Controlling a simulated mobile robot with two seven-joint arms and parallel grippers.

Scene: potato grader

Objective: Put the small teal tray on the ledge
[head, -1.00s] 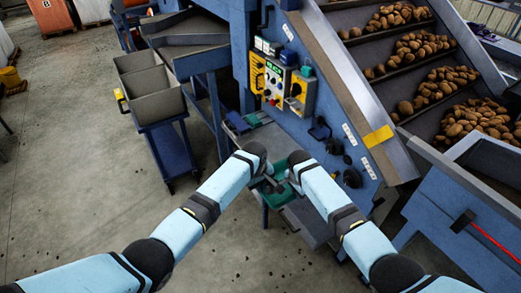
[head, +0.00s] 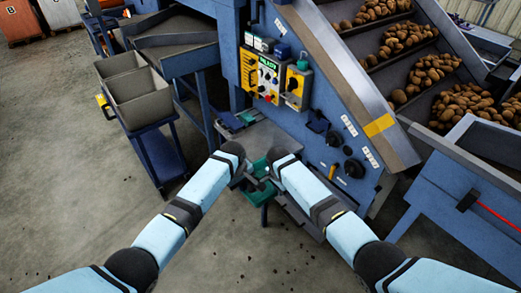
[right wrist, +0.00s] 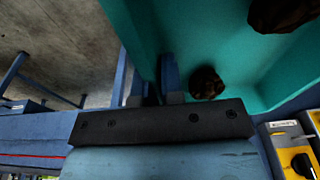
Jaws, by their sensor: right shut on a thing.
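The small teal tray (head: 258,194) is in front of the blue machine in the head view, partly hidden by my grippers. In the right wrist view the tray (right wrist: 225,55) is close up, with dark potato-like lumps inside. My right gripper (right wrist: 154,85) is shut on the tray's wall; it shows small in the head view (head: 265,181). My left gripper (head: 243,182) is beside the tray's left part; its jaws are too small and dark to read. A grey ledge (head: 258,140) juts from the machine below the control panel, just beyond my wrists.
The control panel (head: 268,78) with buttons is above the ledge. Potatoes (head: 430,75) lie on the sloping conveyor at right. A wheeled cart with grey bins (head: 140,98) stands at left. Black knobs (head: 353,168) stick out from the machine. The floor at left is clear.

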